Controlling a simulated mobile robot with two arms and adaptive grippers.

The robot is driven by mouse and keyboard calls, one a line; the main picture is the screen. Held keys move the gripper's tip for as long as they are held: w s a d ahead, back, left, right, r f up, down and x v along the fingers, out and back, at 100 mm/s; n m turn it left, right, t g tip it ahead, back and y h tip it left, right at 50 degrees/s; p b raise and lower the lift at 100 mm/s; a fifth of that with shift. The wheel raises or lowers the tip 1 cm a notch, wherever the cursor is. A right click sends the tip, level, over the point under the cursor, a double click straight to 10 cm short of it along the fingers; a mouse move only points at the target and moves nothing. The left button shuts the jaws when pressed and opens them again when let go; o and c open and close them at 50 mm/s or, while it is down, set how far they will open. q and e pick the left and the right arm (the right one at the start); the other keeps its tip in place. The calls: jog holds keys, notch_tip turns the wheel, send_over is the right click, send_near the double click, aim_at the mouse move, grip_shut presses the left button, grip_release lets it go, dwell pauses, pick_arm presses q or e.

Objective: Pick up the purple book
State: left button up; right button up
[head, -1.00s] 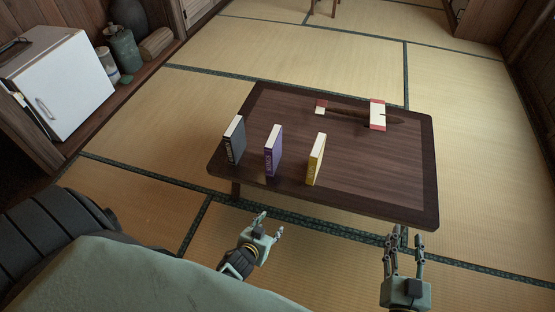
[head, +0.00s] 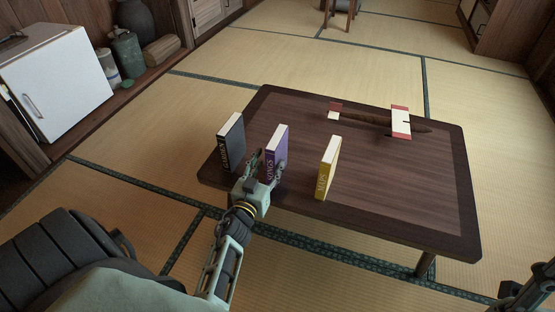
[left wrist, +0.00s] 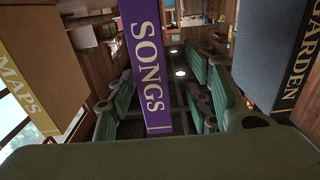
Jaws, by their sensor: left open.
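The purple book (head: 277,141) stands upright on the dark low table (head: 400,200), between a dark grey book and a yellow book. My left gripper (head: 268,165) is open at the table's front edge, its fingers at either side of the purple book's spine. In the left wrist view the purple book's spine (left wrist: 146,65), lettered SONGS, shows between the open fingers. I cannot tell whether any finger touches it. Part of my right arm's end (head: 525,290) shows at the lower right corner, its fingers unclear.
The dark grey book (head: 231,143), lettered GARDEN, stands close on the left, and the yellow book (head: 328,168), lettered MAPS, on the right.

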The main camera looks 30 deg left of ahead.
pick_arm(q)
jog(key=x, duration=0.2)
jog(key=b+x, duration=0.1)
jog(key=x, duration=0.2)
jog(key=shift+w+d+b, duration=0.3)
jog(key=shift+w+b, duration=0.1)
grip_shut()
jog(key=shift+r, duration=0.1)
